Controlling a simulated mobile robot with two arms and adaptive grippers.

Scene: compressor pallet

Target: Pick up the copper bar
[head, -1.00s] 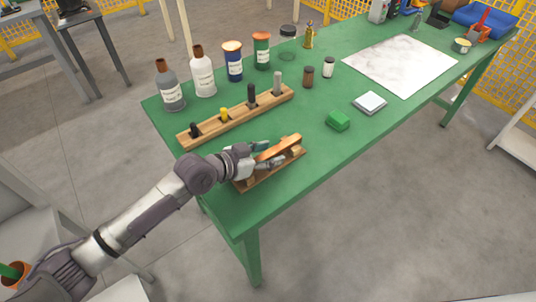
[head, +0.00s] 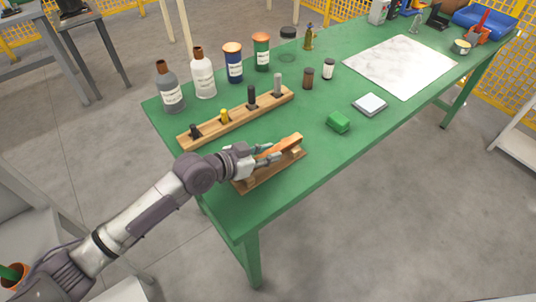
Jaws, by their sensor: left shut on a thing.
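The copper bar (head: 289,142) is an orange-brown bar lying lengthwise over a wooden holder (head: 268,178) near the front edge of the green table. My left gripper (head: 268,153) has its fingers around the bar's near part and is shut on it. The bar is at or just above the holder; I cannot tell whether it still touches. The gripper hides the bar's near end and part of the holder. My right gripper is not in view.
A wooden rack (head: 235,120) with several upright pieces stands behind the holder. Bottles and jars (head: 203,75) stand at the back left. A green block (head: 338,121) and a pale square plate (head: 370,104) lie to the right. The table's front edge is close.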

